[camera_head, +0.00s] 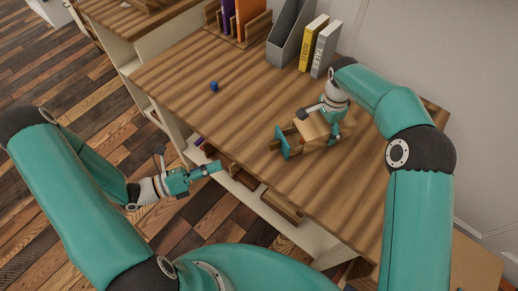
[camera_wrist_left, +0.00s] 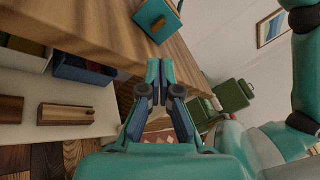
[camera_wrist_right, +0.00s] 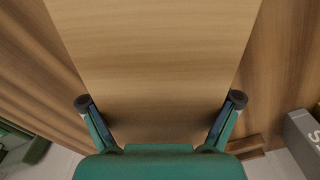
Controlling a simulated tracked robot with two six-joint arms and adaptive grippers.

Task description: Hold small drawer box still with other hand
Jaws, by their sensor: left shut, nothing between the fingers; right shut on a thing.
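The small drawer box (camera_head: 313,129) stands on the wooden desk, light wood with a teal drawer front (camera_head: 282,143) facing left. My right gripper (camera_head: 326,117) is shut on the box from above, its arm partly hiding it. In the right wrist view the light wooden box surface (camera_wrist_right: 155,45) fills the space between the two fingers. My left gripper (camera_head: 212,168) is shut and empty beside the desk's front edge, apart from the box. In the left wrist view its closed fingers (camera_wrist_left: 160,68) point toward the desk, with the teal front (camera_wrist_left: 158,18) beyond.
A small blue object (camera_head: 214,86) lies on the desk (camera_head: 180,70). A grey file holder (camera_head: 288,35), a yellow book (camera_head: 313,43) and a grey book (camera_head: 325,50) stand at the back. Shelves with several items are below the front edge. The desk's middle left is clear.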

